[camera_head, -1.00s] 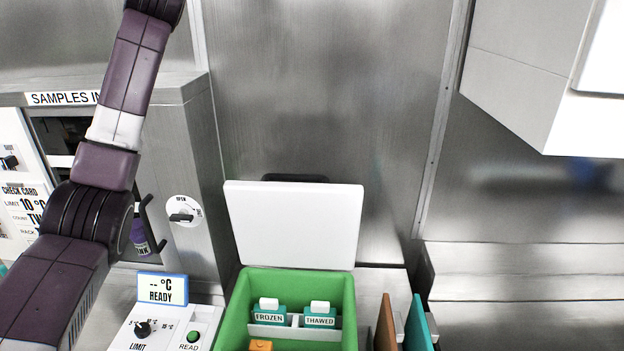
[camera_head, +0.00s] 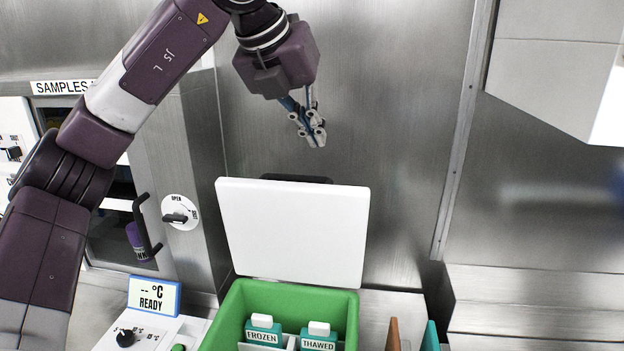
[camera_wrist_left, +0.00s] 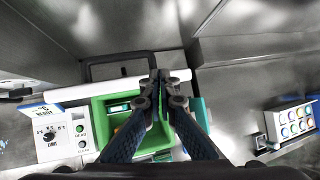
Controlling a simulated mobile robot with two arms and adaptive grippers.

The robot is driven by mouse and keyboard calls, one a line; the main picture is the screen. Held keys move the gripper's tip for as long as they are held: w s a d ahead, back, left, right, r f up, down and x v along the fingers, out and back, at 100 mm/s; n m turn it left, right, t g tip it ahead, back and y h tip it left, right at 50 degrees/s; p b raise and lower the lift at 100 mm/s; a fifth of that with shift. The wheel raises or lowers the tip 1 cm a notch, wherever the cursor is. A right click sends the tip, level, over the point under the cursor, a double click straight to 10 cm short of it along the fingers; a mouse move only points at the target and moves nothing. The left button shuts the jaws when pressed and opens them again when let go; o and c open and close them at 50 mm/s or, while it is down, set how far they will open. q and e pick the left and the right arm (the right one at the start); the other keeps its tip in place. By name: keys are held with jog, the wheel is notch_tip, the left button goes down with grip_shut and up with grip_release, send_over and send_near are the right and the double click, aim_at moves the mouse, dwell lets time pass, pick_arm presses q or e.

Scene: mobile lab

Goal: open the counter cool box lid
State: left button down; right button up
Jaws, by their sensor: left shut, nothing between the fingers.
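The counter cool box is a green bin (camera_head: 230,312) at the bottom middle of the head view. Its white lid (camera_head: 293,232) stands raised and upright at the back of the box. My right gripper is not in view.
A READY display (camera_head: 154,295) with a LIMIT knob (camera_head: 126,338) stands left of the box. A cabinet with an OPEN dial (camera_head: 180,212) is at the left. A white cabinet (camera_head: 556,70) hangs at upper right.

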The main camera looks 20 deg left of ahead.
aim_at(293, 179)
pick_arm(q)
jog(key=a+f+y, duration=0.2)
jog(key=a+y, duration=0.1)
jog(key=a, duration=0.3)
jog(key=d+p+x, duration=0.1)
jog(key=p+x, duration=0.1)
jog(key=x, duration=0.7)
jog(key=shift+s+a+f+n, duration=0.25)
jog(key=shift+s+a+n, duration=0.05)
jog(key=shift+s+n, duration=0.1)
jog(key=shift+w, duration=0.15)
jog(key=w, duration=0.2)
jog(key=w+a, duration=0.1)
jog(key=w+f, duration=0.1)
jog(key=w, duration=0.1)
jog(key=shift+w+a+p, duration=0.25)
jog(key=shift+w+p, duration=0.1)
jog(key=shift+r, duration=0.15)
